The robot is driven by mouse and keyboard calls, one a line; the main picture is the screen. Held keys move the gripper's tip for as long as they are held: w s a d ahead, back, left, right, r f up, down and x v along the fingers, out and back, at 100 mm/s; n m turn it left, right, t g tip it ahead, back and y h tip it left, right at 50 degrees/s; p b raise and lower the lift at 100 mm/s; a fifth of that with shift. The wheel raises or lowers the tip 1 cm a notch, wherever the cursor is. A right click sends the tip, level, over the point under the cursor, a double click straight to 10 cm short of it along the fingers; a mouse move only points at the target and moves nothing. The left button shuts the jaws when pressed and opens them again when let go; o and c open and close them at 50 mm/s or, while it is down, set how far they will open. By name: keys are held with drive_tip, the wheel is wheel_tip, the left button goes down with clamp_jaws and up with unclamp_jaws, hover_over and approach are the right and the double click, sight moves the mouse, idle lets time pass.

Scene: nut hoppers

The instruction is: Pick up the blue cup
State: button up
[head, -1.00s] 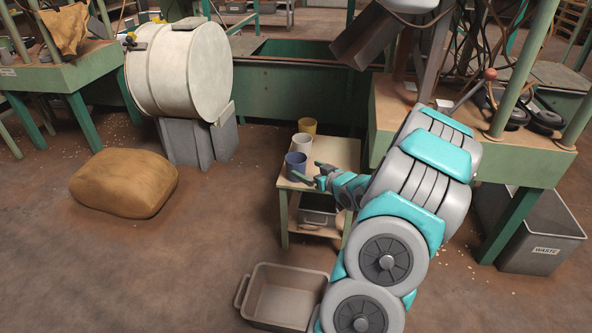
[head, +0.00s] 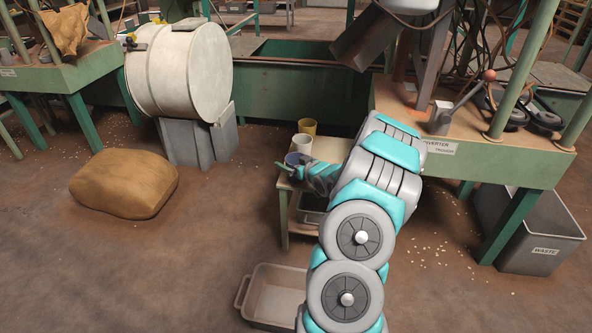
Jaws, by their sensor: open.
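The blue cup (head: 292,158) stands at the near left of the small table's top (head: 330,148). Its rim and upper part show; my gripper hides most of its lower side. My gripper (head: 290,166) is open, with its fingers at the cup. Whether the fingers touch the cup or have it between them cannot be told from this view.
A grey bin sits on the lower shelf. A tub (head: 275,292) lies on the floor in front. A sack (head: 124,184) lies left; floor between is clear.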

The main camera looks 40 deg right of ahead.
drive_tip(key=shift+c, duration=0.4)
drive_tip(key=c, duration=0.9)
drive_tip(key=shift+c, duration=0.2)
